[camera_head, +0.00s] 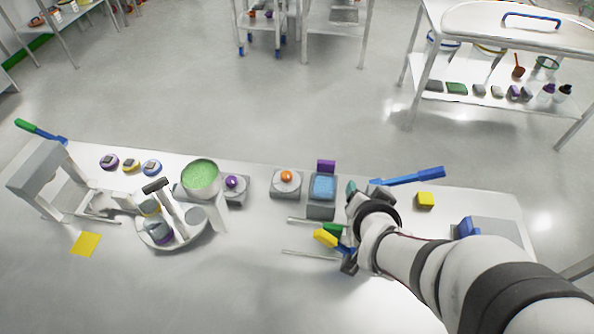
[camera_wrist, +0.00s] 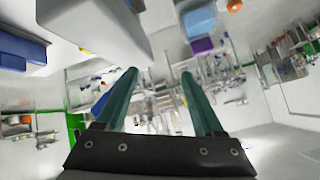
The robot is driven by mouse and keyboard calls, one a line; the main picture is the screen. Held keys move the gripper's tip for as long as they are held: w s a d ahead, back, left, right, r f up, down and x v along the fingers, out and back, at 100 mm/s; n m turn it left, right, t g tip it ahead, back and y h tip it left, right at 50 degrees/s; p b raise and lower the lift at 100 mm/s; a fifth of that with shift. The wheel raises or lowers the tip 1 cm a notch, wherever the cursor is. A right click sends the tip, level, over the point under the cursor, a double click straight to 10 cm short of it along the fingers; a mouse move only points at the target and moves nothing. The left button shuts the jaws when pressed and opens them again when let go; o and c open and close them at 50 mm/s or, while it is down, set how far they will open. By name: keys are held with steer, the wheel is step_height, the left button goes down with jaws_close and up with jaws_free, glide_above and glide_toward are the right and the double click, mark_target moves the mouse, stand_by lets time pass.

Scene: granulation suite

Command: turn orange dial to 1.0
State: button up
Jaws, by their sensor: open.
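The orange dial (camera_head: 286,176) sits on top of a grey box (camera_head: 286,190) near the middle of the table. Its scale marks are too small to read. An orange knob at the top edge of the wrist view (camera_wrist: 234,5) looks like the same dial. My gripper (camera_head: 360,188) is to the right of the dial, past the blue-topped box, and does not touch it. In the wrist view, its two teal fingers (camera_wrist: 158,78) stand apart with nothing between them. In the head view, my wrist hides part of the gripper.
A blue-topped grey box (camera_head: 322,188) with a purple tab (camera_head: 326,165) stands between dial and gripper. A purple knob (camera_head: 232,182) and green-filled bowl (camera_head: 201,178) are left of the dial. A blue-handled tool (camera_head: 415,177) and yellow block (camera_head: 425,200) lie to the right.

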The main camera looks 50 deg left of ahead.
steer(key=s+d+r+m+g+h, duration=0.2)
steer(key=d+m+g+h, duration=0.15)
steer(key=d, duration=1.45)
steer(key=s+d+r+m+g+h, duration=0.1)
steer(key=s+d+m+g, duration=0.15)
steer(key=s+d, duration=0.4)
steer(key=s+d+r+m+g+h, duration=0.1)
steer(key=s+d+r+m, duration=0.1)
steer(key=s+d+m, duration=0.45)
steer(key=w+a+r+n+h, duration=0.1)
steer(key=w+a+r+n, duration=0.2)
steer(key=w+a+n, duration=0.4)
steer(key=w+a+n+t, duration=0.1)
steer(key=w+a, duration=0.8)
steer(key=a, duration=0.5)
steer(key=n+t+y, duration=0.1)
steer(key=n+t, duration=0.2)
steer(key=n, duration=0.2)
glide_above(286, 175)
steer(key=s+d, duration=0.2)
steer(key=s, duration=0.4)
step_height(286, 175, down, 6)
steer(key=shift+m, duration=0.25)
steer(key=x, duration=1.5)
steer(key=shift+s+d, duration=0.1)
steer(key=shift+s, duration=0.15)
steer(key=shift+w+f, duration=0.15)
steer(key=shift+f, duration=0.3)
